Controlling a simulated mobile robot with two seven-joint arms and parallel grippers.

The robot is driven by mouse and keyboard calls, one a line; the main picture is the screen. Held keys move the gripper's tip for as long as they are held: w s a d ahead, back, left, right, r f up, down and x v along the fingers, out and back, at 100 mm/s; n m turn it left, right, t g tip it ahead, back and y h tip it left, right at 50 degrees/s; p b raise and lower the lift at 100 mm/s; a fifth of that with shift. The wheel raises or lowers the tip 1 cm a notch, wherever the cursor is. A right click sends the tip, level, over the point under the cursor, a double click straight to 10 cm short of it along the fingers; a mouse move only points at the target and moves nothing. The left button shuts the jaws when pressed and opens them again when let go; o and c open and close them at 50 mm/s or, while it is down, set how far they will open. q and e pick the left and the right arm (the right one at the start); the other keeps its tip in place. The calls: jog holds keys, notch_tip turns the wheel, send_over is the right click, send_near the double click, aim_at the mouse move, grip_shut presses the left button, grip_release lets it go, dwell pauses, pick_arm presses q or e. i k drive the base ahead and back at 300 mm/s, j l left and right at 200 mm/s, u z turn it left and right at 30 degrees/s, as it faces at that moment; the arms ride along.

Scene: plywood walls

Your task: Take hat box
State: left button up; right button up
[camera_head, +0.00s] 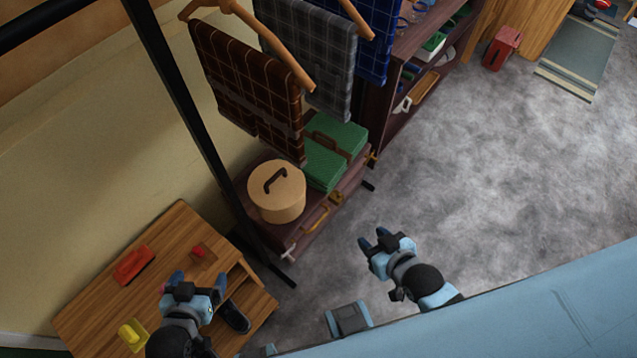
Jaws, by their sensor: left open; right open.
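The hat box (281,206) is a round tan box with a dark handle on its lid. It stands upright on a dark reddish suitcase (300,238), beside a green case. My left gripper (172,283) is open over the wooden bench, lower left of the hat box and apart from it. My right gripper (372,240) is open and empty above the grey carpet, to the right of the hat box and apart from it.
A black rack post (190,110) passes left of the hat box. Plaid cloths (250,95) hang above.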

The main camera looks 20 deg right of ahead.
aim_at(277, 188)
jog(key=i+l, duration=0.1)
jog(key=l, duration=0.45)
jog(key=i+l+u, duration=0.1)
jog(key=l, duration=0.45)
jog(key=i+l, duration=0.1)
jog(key=l, duration=0.45)
jog(key=i+l, duration=0.1)
jog(key=l, duration=0.4)
jog(key=u, duration=0.05)
